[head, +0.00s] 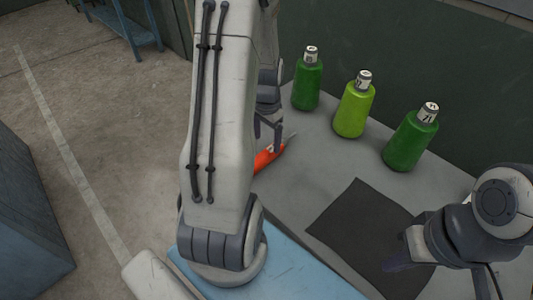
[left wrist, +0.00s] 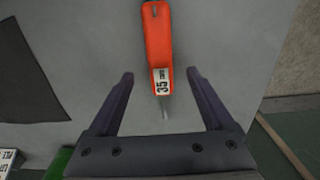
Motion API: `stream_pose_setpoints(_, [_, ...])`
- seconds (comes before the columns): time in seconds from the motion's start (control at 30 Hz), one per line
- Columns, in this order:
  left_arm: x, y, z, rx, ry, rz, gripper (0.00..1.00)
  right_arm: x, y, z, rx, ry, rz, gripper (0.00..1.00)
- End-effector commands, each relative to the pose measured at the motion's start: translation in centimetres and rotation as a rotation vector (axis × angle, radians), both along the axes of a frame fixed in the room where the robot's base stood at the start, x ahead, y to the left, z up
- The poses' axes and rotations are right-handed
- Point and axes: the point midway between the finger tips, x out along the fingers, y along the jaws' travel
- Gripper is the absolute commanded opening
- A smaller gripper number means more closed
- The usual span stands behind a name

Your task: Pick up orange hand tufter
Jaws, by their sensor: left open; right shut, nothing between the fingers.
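The orange hand tufter (head: 265,160) lies on the grey table, partly hidden behind my left arm in the head view. In the left wrist view the tufter (left wrist: 158,35) shows its orange body, a white label reading 35 and a thin metal tip. My left gripper (head: 268,138) is at the tufter, pointing down. In the left wrist view the open fingers (left wrist: 161,75) stand on either side of the label end and metal tip, with gaps on both sides. My right gripper (head: 403,262) is shut and empty over the dark mat's right side.
Three green cone-shaped spools stand along the back: dark green (head: 307,85), light green (head: 354,108) and dark green (head: 410,142). A dark mat (head: 350,225) lies at the centre right. A blue surface (head: 290,275) is at the front. Bare grey table lies between spools and mat.

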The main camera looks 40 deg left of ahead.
Motion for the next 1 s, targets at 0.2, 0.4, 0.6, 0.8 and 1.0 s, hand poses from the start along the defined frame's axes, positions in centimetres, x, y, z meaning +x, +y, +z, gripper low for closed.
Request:
stream_pose_setpoints(0.2, [0.0,-0.1,-1.9,-0.001,0.001,0.000,0.85,0.0,0.0,0.3,0.000,0.000,0.000,0.00])
stream_pose_setpoints(0.4, [-0.2,0.0,-4.1,-0.003,0.004,0.001,0.85,0.0,0.0,1.3,0.000,0.000,-0.001,0.00])
stream_pose_setpoints(0.6, [-0.1,0.0,-6.5,-0.001,0.001,0.000,0.85,0.0,0.0,1.6,0.000,0.000,-0.001,0.00])
stream_pose_setpoints(0.8, [-0.1,0.0,-7.0,0.001,-0.001,0.000,0.85,0.0,0.0,1.6,0.000,0.000,-0.001,0.00])
stream_pose_setpoints(1.0, [-0.1,0.0,-6.9,0.001,-0.001,0.000,0.47,0.0,0.0,1.6,0.000,0.000,-0.001,0.00])
